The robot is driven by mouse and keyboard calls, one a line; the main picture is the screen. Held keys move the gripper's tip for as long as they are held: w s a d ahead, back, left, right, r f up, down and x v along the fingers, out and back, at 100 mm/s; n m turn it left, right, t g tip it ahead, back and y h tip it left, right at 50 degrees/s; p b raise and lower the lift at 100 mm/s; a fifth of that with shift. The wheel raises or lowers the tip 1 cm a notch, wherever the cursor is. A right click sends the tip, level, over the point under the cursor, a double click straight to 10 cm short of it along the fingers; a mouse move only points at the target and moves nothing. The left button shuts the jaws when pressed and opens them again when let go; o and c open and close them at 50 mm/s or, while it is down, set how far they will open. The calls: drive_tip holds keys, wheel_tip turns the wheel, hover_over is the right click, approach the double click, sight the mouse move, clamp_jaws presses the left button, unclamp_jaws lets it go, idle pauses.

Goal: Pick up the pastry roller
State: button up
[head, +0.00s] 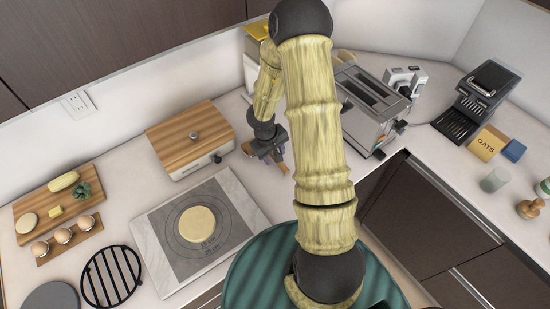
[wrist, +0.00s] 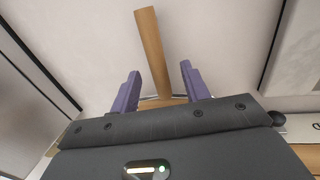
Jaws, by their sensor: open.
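The pastry roller (wrist: 151,45) is a light wooden piece on the pale counter in the wrist view. Its straight bar runs up the picture, and a wooden crosspiece shows at its lower end, partly hidden by my gripper's body. My gripper (wrist: 160,72) is open, with one purple finger on each side of the bar and visible gaps between. In the head view my gripper (head: 274,160) points down at the counter, right of the wooden-topped box. The roller is mostly hidden there by the gripper and arm.
A wooden-topped box (head: 190,136) stands close left of my gripper, and a toaster (head: 372,105) stands to its right. A marble slab (head: 155,236) with dough (head: 197,224) lies front left. Bare counter surrounds the roller.

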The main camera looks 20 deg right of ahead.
drive_tip(key=f, duration=0.2)
drive_tip(key=shift+w+d+f+b, duration=0.15)
drive_tip(key=shift+d+f+b, duration=0.1)
drive_tip(key=shift+f+b, duration=0.05)
drive_tip(key=shift+c, duration=0.3)
clamp_jaws()
